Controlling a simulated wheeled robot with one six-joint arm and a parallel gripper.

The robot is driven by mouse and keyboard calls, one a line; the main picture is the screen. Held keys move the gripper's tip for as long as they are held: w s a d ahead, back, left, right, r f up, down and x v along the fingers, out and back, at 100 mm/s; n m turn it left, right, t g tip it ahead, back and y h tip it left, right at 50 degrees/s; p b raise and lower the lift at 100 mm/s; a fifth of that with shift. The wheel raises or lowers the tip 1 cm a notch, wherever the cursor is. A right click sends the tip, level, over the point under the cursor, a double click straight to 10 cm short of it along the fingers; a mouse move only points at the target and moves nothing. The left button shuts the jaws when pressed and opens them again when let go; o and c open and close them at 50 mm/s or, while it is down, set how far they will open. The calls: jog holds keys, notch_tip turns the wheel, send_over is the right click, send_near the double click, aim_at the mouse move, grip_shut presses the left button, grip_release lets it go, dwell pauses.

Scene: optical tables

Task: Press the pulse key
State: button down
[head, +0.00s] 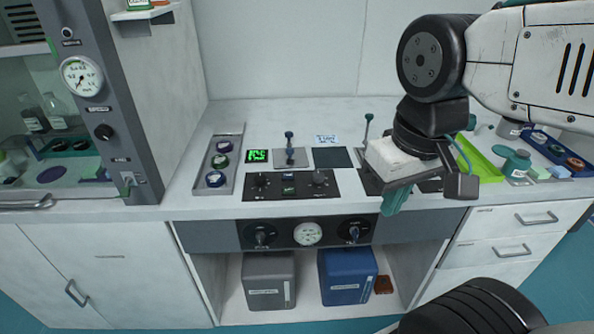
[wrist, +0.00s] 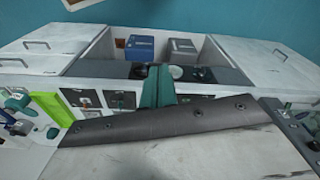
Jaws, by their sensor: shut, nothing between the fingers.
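My gripper (head: 394,203) hangs over the front right of the white bench, its teal fingers pointing down and closed together, holding nothing. In the wrist view the fingers (wrist: 157,86) also show side by side. Another dark panel (head: 368,182) is partly hidden behind my gripper. The labels are too small to read, so I cannot tell which key is the pulse key.
A grey tray (head: 221,187) with round items is at left. A lime green tray (head: 480,160) is at right. Knobs and a gauge (head: 308,233) are on the bench front.

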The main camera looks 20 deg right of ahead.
jog(key=w+d+n+t+h, duration=0.1)
jog(key=w+d+h, duration=0.15)
jog(key=w, duration=0.35)
jog(key=w+d+t+h, duration=0.1)
jog(key=w+d+t, duration=0.1)
jog(key=w+d, duration=0.3)
jog(key=n+t+y, duration=0.4)
jog(key=n+y, duration=0.3)
jog(key=n, duration=0.6)
send_over(291, 177)
notch_tip(291, 177, down, 10)
jog(key=shift+r, duration=0.15)
jog(key=shift+f, duration=4.4)
jog(key=shift+f, duration=0.1)
